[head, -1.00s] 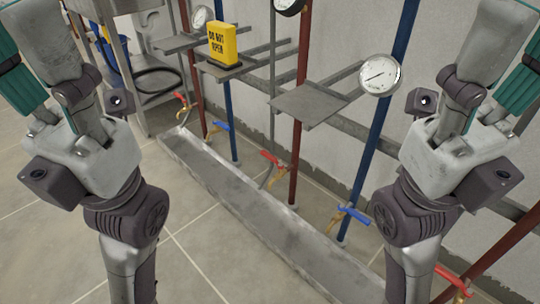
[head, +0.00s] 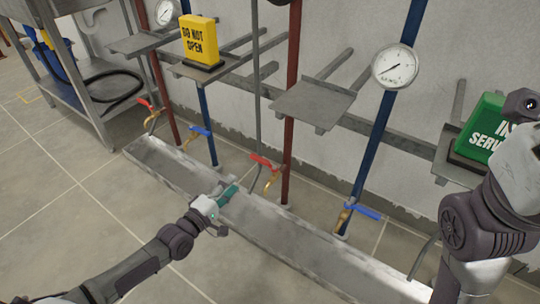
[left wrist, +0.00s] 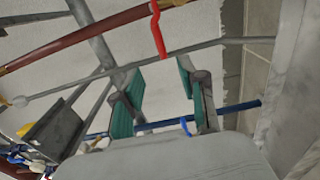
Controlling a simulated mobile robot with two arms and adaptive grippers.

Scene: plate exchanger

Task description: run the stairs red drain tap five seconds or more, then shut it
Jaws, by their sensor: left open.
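A red tap lever (head: 263,161) sits on a brass valve low on the middle red pipe (head: 291,90). Another red lever (head: 147,104) is on the red pipe farther left. I cannot tell which one the stairs name means. My left gripper (head: 230,191), with teal fingers, hangs over the trough, a little left of and nearer than the middle red lever. It is open and empty. In the left wrist view a red lever (left wrist: 157,30) lies beyond the open fingers (left wrist: 160,88), not touching them. I see no flowing water. My right gripper is outside the picture.
A grey drain trough (head: 300,238) runs under the taps. Blue levers (head: 197,131) (head: 362,211) flank the middle red one. A yellow DO NOT OPEN sign (head: 198,40) and a green IN SERVICE sign (head: 482,132) stand on shelves.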

